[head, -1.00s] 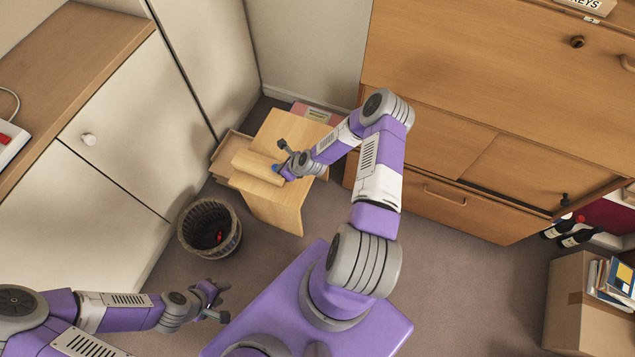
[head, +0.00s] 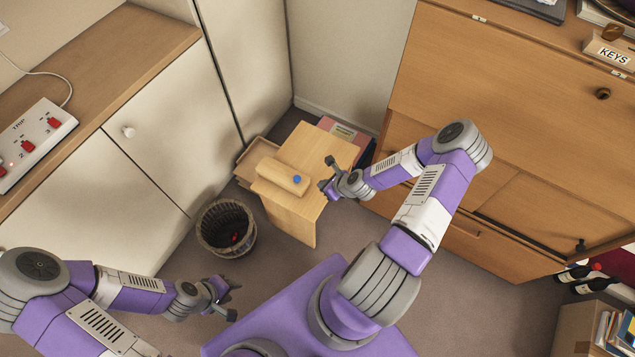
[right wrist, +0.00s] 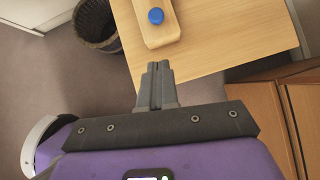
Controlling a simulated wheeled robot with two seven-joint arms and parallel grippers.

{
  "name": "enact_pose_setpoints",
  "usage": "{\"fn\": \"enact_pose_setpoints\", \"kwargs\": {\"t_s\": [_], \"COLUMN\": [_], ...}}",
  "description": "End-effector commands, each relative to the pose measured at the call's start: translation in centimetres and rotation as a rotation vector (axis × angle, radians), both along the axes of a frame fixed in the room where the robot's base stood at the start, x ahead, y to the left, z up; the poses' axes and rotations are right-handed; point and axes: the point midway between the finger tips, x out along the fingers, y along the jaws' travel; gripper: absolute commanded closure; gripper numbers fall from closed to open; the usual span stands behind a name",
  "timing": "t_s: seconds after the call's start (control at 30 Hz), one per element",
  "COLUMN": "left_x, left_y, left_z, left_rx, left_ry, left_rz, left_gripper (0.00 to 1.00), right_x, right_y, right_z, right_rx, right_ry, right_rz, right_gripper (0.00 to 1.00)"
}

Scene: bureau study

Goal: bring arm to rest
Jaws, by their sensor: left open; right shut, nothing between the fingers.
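My right gripper (head: 326,173) is shut and empty. It is just to the right of a small wooden box (head: 280,175) with a blue round button (head: 297,179), apart from it. In the right wrist view its closed fingers (right wrist: 157,72) point at the box (right wrist: 146,32), and the blue button (right wrist: 155,16) shows beyond the tips. My right arm is still stretched out over the desk side. My left gripper (head: 230,299) is open and empty at the lower left, over the floor.
The box lies on a small wooden table (head: 309,156). A wicker basket (head: 225,247) with something red inside stands on the floor to its left. A wooden bureau (head: 500,75) is close behind my right arm. White cupboards (head: 150,110) and a switch panel (head: 45,130) are at left.

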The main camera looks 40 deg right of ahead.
Motion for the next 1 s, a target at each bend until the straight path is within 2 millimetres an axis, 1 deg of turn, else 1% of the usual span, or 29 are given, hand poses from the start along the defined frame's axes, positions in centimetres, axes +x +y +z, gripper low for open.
{"fn": "enact_pose_setpoints", "kwargs": {"t_s": [0.03,0.13,0.37,0.47,0.57,0.67,0.7,0.73,0.8,0.87,0.9,0.97,1.0], "left_x": [0.0,0.0,0.0,0.0,0.0,0.0,0.0,0.0,0.0,0.0,0.0,0.0,0.0], "left_y": [0.0,0.0,0.0,0.0,0.0,0.0,0.0,0.0,0.0,0.0,0.0,0.0,0.0], "left_z": [0.3,0.3,0.3,0.3,0.3,0.3,0.3,0.3,0.3,0.3,0.3,0.3,0.3], "left_rx": [0.0,0.0,0.0,0.0,0.0,0.0,0.0,0.0,0.0,0.0,0.0,0.0,0.0], "left_ry": [0.0,0.001,0.001,0.001,0.001,0.001,0.001,0.001,0.001,0.001,0.001,0.001,0.001], "left_rz": [0.0,0.0,0.0,0.0,0.0,0.0,0.0,0.0,0.0,0.0,0.0,0.0,0.0], "left_gripper": [0.57,0.57,0.57,0.57,0.57,0.57,0.57,0.57,0.57,0.57,0.57,0.57,0.57], "right_x": [-0.4,-0.7,-0.8,-0.7,-0.6,-1.0,-1.4,-1.8,-2.9,-4.0,-4.8,-6.1,-7.0], "right_y": [-0.1,-0.2,-0.2,0.5,3.0,7.2,9.1,10.5,13.4,15.5,16.8,18.6,19.5], "right_z": [0.5,0.9,0.9,0.9,0.9,0.9,0.9,1.0,1.0,1.1,1.2,1.4,1.5], "right_rx": [0.0,0.001,0.001,-0.01,-0.059,-0.155,-0.201,-0.238,-0.325,-0.397,-0.445,-0.515,-0.558], "right_ry": [0.001,0.0,0.0,0.0,-0.002,-0.015,-0.025,-0.035,-0.066,-0.097,-0.123,-0.167,-0.198], "right_rz": [-0.001,-0.001,0.001,0.036,0.176,0.441,0.57,0.672,0.909,1.11,1.244,1.445,1.577], "right_gripper": [1.0,1.0,1.0,1.0,1.0,1.0,1.0,1.0,1.0,1.0,1.0,1.0,1.0]}}
